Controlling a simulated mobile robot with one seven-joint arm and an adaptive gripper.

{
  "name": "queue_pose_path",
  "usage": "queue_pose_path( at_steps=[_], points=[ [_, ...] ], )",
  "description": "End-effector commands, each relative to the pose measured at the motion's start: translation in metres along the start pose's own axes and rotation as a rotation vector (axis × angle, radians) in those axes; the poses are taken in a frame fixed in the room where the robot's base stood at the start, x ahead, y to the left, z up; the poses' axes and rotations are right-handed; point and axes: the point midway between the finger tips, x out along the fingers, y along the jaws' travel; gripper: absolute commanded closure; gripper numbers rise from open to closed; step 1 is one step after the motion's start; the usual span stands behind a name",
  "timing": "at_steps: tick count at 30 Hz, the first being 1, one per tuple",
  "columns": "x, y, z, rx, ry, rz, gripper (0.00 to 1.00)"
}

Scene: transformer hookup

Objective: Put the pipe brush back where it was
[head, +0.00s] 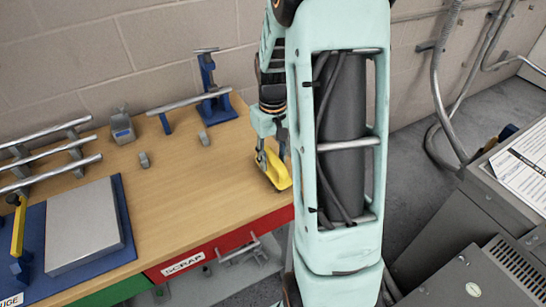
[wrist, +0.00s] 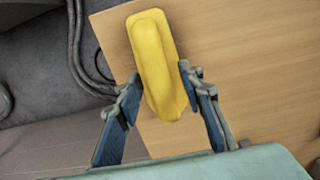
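A yellow, long, rounded object (head: 275,171) is at the right end of the wooden bench; I take it for the pipe brush, but no bristles show. In the wrist view the yellow object (wrist: 157,60) points away from my gripper, its near end between the fingers. My gripper (wrist: 160,78) is open around that end. Contact cannot be told. In the head view my gripper (head: 272,142) is just above the object, partly hidden by my arm.
A blue stand (head: 214,103) with a metal pipe is at the bench's back. Pipes on a rack (head: 45,155), a grey plate (head: 83,225) on a blue base and a yellow upright piece (head: 18,230) are at left. A red SCRAP bin (head: 215,245) is below the front edge.

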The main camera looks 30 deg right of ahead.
Motion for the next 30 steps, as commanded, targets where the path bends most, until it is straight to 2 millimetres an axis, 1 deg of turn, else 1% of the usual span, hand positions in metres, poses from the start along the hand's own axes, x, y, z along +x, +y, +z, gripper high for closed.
queue_pose_path(
  at_steps=[5, 9, 11, 21, 25, 30],
  points=[
    [-0.001, 0.000, 0.000, 0.000, 0.000, 0.000, 0.65],
    [-0.009, 0.000, -0.001, 0.000, 0.002, 0.001, 0.65],
    [-0.018, 0.001, -0.001, 0.000, 0.005, 0.002, 0.65],
    [-0.091, 0.000, -0.001, 0.000, 0.005, 0.002, 0.65],
    [-0.110, 0.000, -0.001, 0.000, 0.003, 0.001, 0.65],
    [-0.123, 0.000, 0.000, 0.000, 0.001, 0.000, 0.65]
  ],
)
